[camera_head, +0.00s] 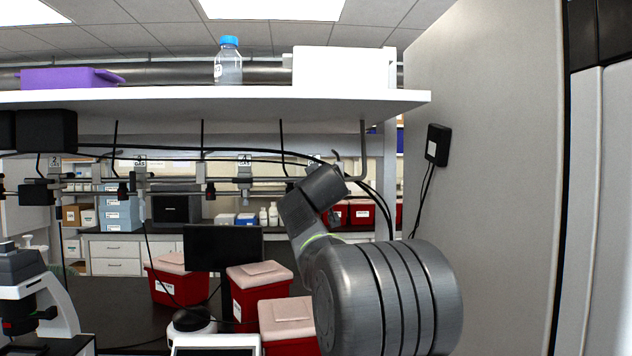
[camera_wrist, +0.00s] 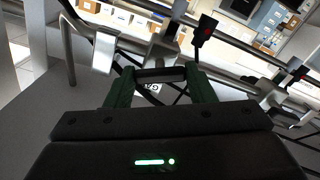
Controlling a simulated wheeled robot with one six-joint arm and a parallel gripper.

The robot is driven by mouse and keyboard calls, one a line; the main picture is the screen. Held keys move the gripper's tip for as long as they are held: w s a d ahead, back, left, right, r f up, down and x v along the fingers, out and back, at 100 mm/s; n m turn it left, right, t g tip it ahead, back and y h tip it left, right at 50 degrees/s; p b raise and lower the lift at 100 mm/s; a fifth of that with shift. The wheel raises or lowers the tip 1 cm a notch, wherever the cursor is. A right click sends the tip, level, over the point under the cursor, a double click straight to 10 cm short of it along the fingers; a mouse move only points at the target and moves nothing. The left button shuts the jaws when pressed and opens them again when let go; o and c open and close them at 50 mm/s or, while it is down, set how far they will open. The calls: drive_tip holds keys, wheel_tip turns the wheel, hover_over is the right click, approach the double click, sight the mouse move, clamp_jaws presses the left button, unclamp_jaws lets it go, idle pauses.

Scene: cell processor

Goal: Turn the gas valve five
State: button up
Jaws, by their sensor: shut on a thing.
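My gripper (camera_wrist: 158,78) reaches up to the gas pipe under the shelf, at the right end of the row of valves. In the wrist view its two green fingers are closed around a dark bar-shaped handle (camera_wrist: 160,74), which appears to be the handle of gas valve five. A grey valve body (camera_wrist: 165,46) shows just beyond it. In the head view my dark gripper hides most of this valve, so its number and turn angle cannot be read. Gas valve four (camera_head: 244,174) hangs to the left with its label visible.
More labelled valves, such as valve three (camera_head: 140,178), line the pipe to the left. The shelf (camera_head: 220,98) above holds a bottle (camera_head: 229,62) and boxes. A tall grey wall panel (camera_head: 490,150) stands close on the right. Red bins (camera_head: 258,288) and a monitor (camera_head: 222,245) stand below.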

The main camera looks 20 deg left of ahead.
drive_tip(key=n+p, duration=0.2)
drive_tip(key=n, duration=1)
drive_tip(key=shift+n+p, duration=0.35)
drive_tip(key=shift+n, duration=0.05)
idle(0.3)
drive_tip(key=o, duration=1)
drive_tip(key=b+v, duration=0.4)
drive_tip(key=v, duration=1)
drive_tip(key=shift+w+a, duration=0.1)
drive_tip(key=shift+w, duration=0.05)
drive_tip(key=p+x, duration=0.4)
drive_tip(key=x, duration=0.9)
drive_tip(key=shift+w+a, duration=0.15)
drive_tip(key=shift+w, duration=0.2)
